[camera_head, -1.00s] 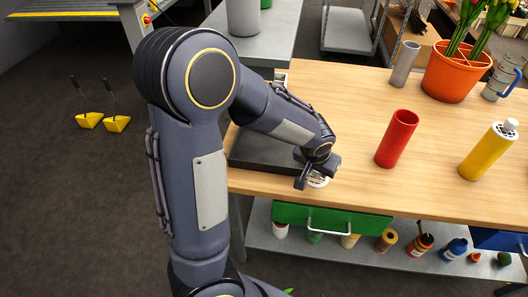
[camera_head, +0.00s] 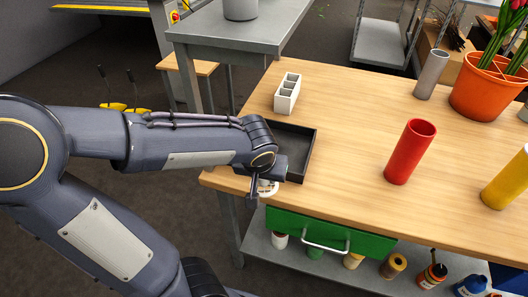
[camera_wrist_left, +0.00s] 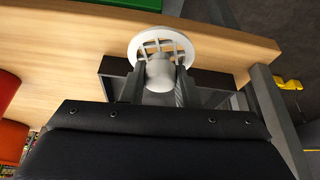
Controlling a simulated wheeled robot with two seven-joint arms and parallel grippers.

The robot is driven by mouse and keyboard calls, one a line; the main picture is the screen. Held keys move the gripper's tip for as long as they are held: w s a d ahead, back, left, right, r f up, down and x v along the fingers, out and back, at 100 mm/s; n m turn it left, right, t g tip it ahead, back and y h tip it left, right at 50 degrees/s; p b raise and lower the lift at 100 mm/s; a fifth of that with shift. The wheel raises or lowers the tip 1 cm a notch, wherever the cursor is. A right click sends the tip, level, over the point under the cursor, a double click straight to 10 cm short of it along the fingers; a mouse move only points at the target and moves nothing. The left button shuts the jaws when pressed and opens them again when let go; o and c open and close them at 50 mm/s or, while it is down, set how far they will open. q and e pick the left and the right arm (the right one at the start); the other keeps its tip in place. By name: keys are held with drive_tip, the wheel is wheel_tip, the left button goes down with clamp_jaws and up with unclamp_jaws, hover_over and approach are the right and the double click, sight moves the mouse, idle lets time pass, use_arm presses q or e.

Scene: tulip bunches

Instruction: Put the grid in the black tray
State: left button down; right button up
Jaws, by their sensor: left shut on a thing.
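The grid is a round white disc with slots and a knob, seen in the left wrist view (camera_wrist_left: 166,44). My left gripper (camera_wrist_left: 160,82) is shut on its knob. In the head view the left gripper (camera_head: 262,187) and the grid (camera_head: 269,189) are at the table's front left edge, just in front of the black tray (camera_head: 309,150). The tray lies flat with low walls, and my forearm hides its left part. The tray also shows behind the fingers in the wrist view (camera_wrist_left: 213,80). The right gripper is not in view.
A white box with compartments (camera_head: 288,93) stands just behind the tray. A red cylinder (camera_head: 410,152) stands to the right, with a grey cylinder (camera_head: 431,75) and an orange flowerpot (camera_head: 484,88) farther back. The wood between tray and red cylinder is clear.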

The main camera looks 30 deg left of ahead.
use_arm(q)
drive_tip(key=shift+s+a, duration=0.1)
drive_tip(key=shift+a, duration=0.15)
drive_tip(key=w+a+p, duration=0.1)
drive_tip(key=w+a, duration=0.1)
drive_tip(key=w, duration=0.3)
drive_tip(key=w+a, duration=0.2)
drive_tip(key=w, duration=0.3)
drive_tip(key=w+a+p, duration=0.1)
drive_tip(key=w+a, duration=0.1)
drive_tip(key=w, duration=0.3)
drive_tip(key=shift+w+a+p, duration=0.3)
drive_tip(key=shift+w+a, duration=0.1)
wheel_tip(320, 180, down, 4)
drive_tip(key=shift+w+r, duration=0.15)
drive_tip(key=c, duration=1.6)
unclamp_jaws()
drive_tip(key=o, duration=0.5)
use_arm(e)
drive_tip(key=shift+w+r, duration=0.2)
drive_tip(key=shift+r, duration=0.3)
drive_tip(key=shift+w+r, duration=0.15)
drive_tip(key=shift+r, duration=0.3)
